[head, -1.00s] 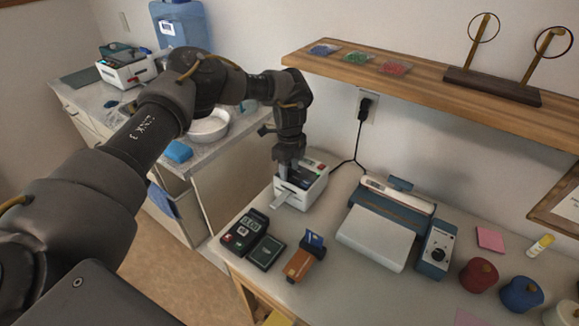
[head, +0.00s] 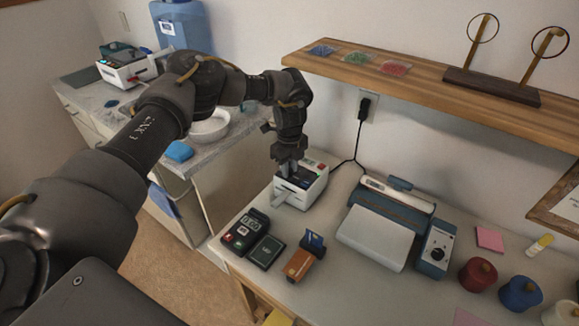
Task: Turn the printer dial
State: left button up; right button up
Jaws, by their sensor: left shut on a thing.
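The small white printer (head: 313,186) stands on the light table top, below my left arm in the head view. It has a dark top, with green and red details at its back edge. My left gripper (head: 288,170) points down at the printer's left side and is shut at its top. The printer dial is hidden behind the fingers, and the grip on it is too small to see clearly. My right gripper is out of view.
A black keypad device (head: 242,234), an orange-brown device (head: 301,263) and a blue-and-white machine (head: 376,237) with a black-knobbed box (head: 437,250) stand in front and right. A wooden shelf (head: 440,85) runs above. A cable (head: 357,145) hangs behind the printer.

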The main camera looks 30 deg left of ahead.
pick_arm(q)
jog(key=m, duration=0.5)
jog(key=shift+s, duration=0.1)
jog(key=m, duration=0.6)
jog(key=shift+a, duration=0.1)
jog(key=m, duration=0.5)
jog(key=shift+a+b, duration=0.1)
jog(key=shift+b, duration=0.25)
jog(key=m, duration=0.5)
jog(key=shift+a, duration=0.1)
jog(key=shift+m, duration=0.4)
jog(key=o, duration=1)
jog(key=shift+b, duration=0.3)
notch_tip(320, 180, up, 11)
jog(key=b, duration=0.1)
